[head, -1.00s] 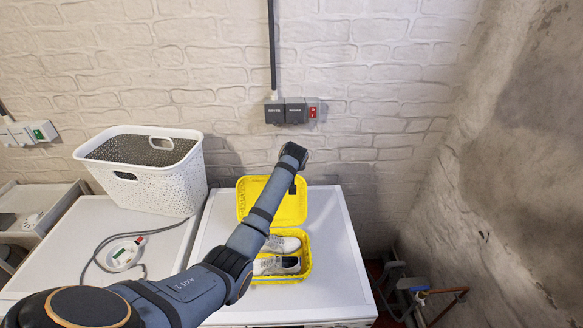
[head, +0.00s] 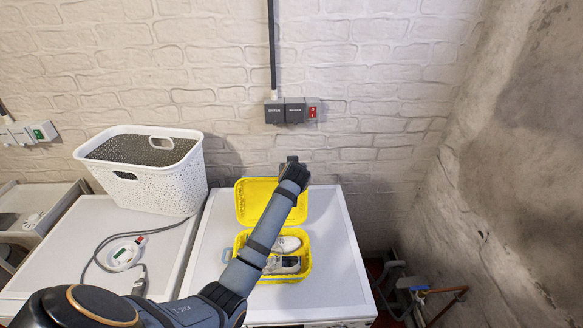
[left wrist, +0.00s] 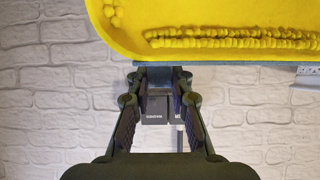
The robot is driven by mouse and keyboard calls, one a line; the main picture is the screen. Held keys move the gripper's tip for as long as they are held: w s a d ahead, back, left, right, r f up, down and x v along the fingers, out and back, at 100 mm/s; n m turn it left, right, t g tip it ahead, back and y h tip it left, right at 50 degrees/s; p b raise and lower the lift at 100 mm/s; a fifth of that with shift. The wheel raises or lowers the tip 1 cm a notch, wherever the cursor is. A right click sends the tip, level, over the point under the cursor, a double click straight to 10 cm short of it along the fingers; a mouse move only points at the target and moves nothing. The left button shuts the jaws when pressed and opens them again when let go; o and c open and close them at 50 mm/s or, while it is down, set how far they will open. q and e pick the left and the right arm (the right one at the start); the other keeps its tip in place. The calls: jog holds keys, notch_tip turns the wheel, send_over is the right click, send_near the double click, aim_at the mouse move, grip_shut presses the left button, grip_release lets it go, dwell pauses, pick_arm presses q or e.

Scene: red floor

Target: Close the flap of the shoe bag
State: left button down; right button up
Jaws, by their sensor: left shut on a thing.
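The yellow shoe bag (head: 240,250) lies on the white machine top with a pair of white-and-grey shoes (head: 284,254) in it. Its flap (head: 250,196) stands open at the back, towards the wall. My left arm crosses over the bag and hides part of the flap and shoes. My left gripper is at the flap's far edge in the head view, its fingertips mostly hidden by the wrist. In the left wrist view the gripper's (left wrist: 160,76) fingertips meet the edge of the yellow flap (left wrist: 200,15) and are shut on it. My right gripper is not in view.
A white laundry basket (head: 160,190) stands on the left machine. A grey cable and a small round white device (head: 122,254) lie in front of it. Sockets (head: 293,111) are on the brick wall behind. Pipes (head: 430,290) run at the lower right.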

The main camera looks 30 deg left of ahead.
pick_arm(q)
jog(key=s+d+r+t+y+b, duration=0.2)
jog(key=s+d+t+b, duration=0.1)
jog(key=s+b, duration=0.4)
jog(key=shift+d+t, duration=0.4)
jog(key=shift+d, duration=0.2)
jog(key=c, duration=1.2)
grip_release()
jog(key=shift+o, duration=0.2)
notch_tip(320, 180, up, 10)
